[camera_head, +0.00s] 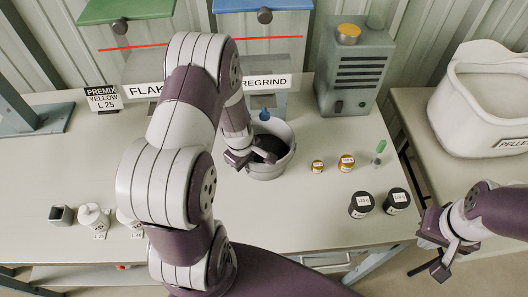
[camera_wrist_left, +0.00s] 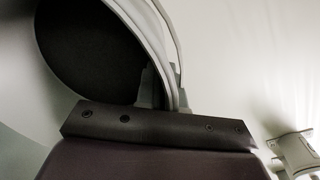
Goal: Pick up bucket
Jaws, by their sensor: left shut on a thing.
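A light grey bucket (camera_head: 270,167) with dark contents stands on the table, right of my left forearm in the head view. My left gripper (camera_head: 250,158) reaches down to its left side and is shut on its rim. In the left wrist view the bucket's curved rim (camera_wrist_left: 172,45) runs between the fingers (camera_wrist_left: 160,90), with the dark contents to the left. A thin handle strip curves close to the rim. My right gripper (camera_head: 446,252) is beyond the table's right edge, away from the bucket, with its fingers apart and nothing between them.
A grey machine (camera_head: 352,75) is behind. White bottles (camera_head: 93,217) stand at the left. A white pellet container (camera_head: 480,105) is on the right.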

